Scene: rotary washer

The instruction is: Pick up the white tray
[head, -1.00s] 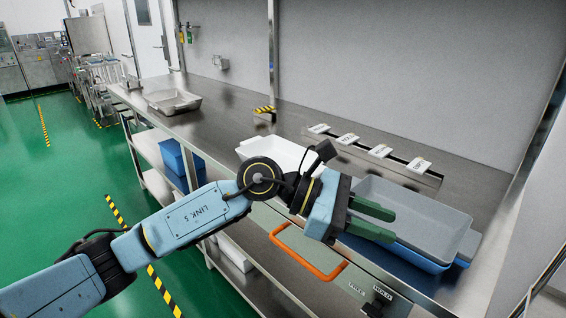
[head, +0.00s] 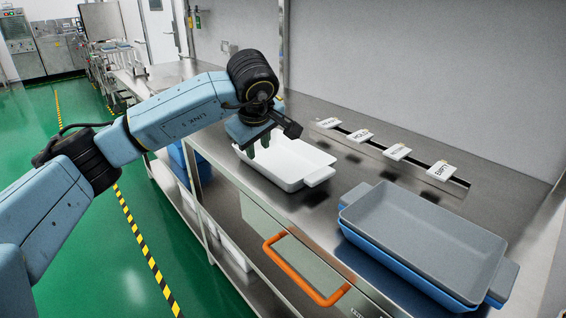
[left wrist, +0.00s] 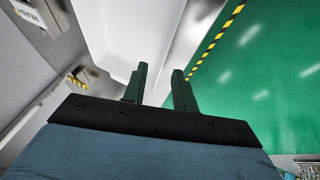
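The white tray (head: 290,168) sits on the steel bench in the middle of the head view. It also shows in the left wrist view (left wrist: 122,35), partly cut off by the frame. My left gripper (head: 260,150) points down at the tray's left end, its green fingers apart. In the left wrist view the two fingers (left wrist: 160,70) have a gap between them, with the tray's edge close beyond. I cannot tell whether they touch the tray. My right gripper is not in view.
A grey tray (head: 425,235) is stacked on blue trays (head: 400,273) at the right. An orange handle (head: 303,270) sticks out at the bench front. Several white label plates (head: 398,152) stand along the back. The bench (head: 335,210) is clear between the trays.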

